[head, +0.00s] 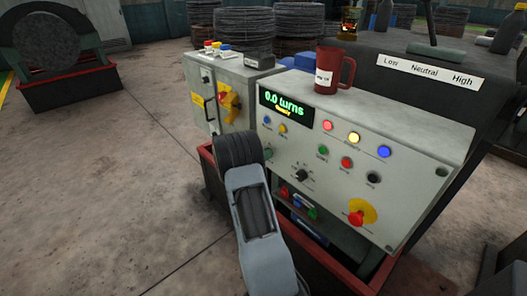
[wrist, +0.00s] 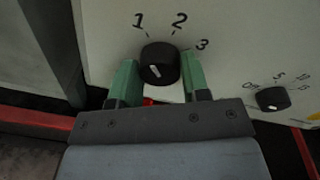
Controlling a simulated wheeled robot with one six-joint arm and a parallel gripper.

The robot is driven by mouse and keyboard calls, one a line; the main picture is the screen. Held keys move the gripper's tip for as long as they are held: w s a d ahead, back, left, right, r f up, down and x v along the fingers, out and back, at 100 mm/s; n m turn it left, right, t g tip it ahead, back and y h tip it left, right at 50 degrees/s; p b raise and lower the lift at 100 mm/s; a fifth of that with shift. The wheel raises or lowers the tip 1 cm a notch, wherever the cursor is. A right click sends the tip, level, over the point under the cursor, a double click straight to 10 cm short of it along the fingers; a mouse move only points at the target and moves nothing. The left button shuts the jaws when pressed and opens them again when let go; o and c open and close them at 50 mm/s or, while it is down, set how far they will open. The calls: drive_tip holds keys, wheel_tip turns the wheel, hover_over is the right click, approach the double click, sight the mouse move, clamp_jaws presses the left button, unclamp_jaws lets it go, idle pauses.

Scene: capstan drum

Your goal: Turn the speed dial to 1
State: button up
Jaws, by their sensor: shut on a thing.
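The speed dial (wrist: 160,58) is a round black knob on the pale panel, with 1, 2 and 3 printed above it in the wrist view. The white line on its face slants to the upper left, roughly towards the 1. My gripper (wrist: 160,70) has its green fingers on the left and right sides of this dial and is shut on it.
A second black dial (wrist: 273,99) with its own number scale sits to the right. The control panel (head: 425,152) also carries coloured buttons, a red emergency knob (head: 356,217) and a display reading 0.0 turns (head: 286,103). A red mug (head: 334,72) stands on top.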

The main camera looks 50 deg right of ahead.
drive_tip(key=shift+n, duration=0.3)
idle(0.4)
drive_tip(key=o, duration=0.9)
drive_tip(key=a, duration=0.4)
drive_tip(key=a+r, duration=0.1)
drive_tip(key=a, duration=0.4)
drive_tip(key=w+a, duration=0.1)
drive_tip(key=a, duration=0.3)
drive_tip(key=shift+a+r+p, duration=0.2)
drive_tip(key=shift+a+p, duration=0.15)
